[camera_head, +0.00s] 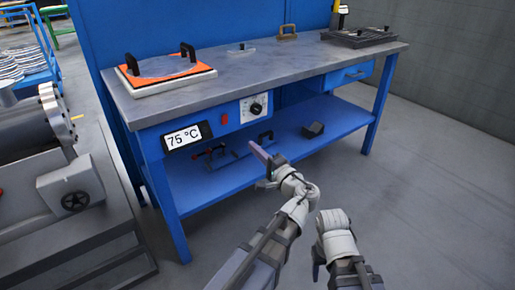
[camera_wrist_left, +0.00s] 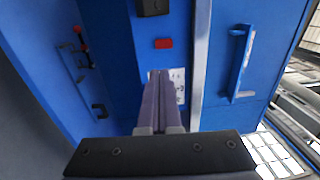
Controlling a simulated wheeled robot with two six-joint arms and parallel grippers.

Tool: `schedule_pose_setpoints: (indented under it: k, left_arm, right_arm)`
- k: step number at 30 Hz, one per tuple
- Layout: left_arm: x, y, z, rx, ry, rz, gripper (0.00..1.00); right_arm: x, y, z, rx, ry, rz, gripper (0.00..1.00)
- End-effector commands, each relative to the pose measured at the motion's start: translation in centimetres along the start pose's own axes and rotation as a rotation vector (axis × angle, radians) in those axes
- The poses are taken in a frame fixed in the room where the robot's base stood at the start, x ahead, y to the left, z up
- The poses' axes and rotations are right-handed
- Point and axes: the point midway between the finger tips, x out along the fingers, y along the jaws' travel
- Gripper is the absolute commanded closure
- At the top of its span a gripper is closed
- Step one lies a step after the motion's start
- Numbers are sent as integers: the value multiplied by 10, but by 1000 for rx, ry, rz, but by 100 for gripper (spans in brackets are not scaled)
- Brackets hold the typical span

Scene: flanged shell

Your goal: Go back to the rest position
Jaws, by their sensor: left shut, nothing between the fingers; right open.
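My left gripper (camera_head: 262,160) is in front of the blue workbench (camera_head: 205,195), pointing toward its lower shelf. In the left wrist view its two fingers (camera_wrist_left: 160,98) lie together with nothing between them, and blue bench panels are beyond. My right gripper (camera_head: 317,264) is low in the head view, right of the left arm, and points downward. It is open, though its fingers are partly hidden by its own hand. Both grippers appear clear of any object.
The bench top holds an orange-edged plate with black handles (camera_head: 165,70), a small handled plate (camera_head: 241,49), a tan handle (camera_head: 288,33) and a dark tray (camera_head: 358,38). The shelf holds a dark block (camera_head: 313,129). A handwheel machine (camera_head: 70,188) stands left. Right floor is clear.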

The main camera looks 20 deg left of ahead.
Motion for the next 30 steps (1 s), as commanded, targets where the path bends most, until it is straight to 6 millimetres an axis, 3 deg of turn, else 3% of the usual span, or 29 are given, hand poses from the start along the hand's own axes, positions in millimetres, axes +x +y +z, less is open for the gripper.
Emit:
schedule_pose_setpoints:
  k: [8,11,17,22,25,30]
  left_arm:
    - [1,2,1,-3,-4,8,100]
    - [5,16,12,-24,-32,70,100]
    - [8,94,60,-144,-175,422,100]
    - [-20,164,90,-271,-309,786,100]
    - [-44,192,98,-339,-368,977,100]
    - [-78,215,100,-420,-426,1207,100]
  right_arm:
    - [0,0,0,0,0,0,42]
    - [0,0,0,0,0,0,42]
    - [0,0,0,0,0,0,42]
    - [0,0,0,0,0,0,42]
    - [0,0,0,0,0,0,42]
    - [0,0,0,0,0,0,42]
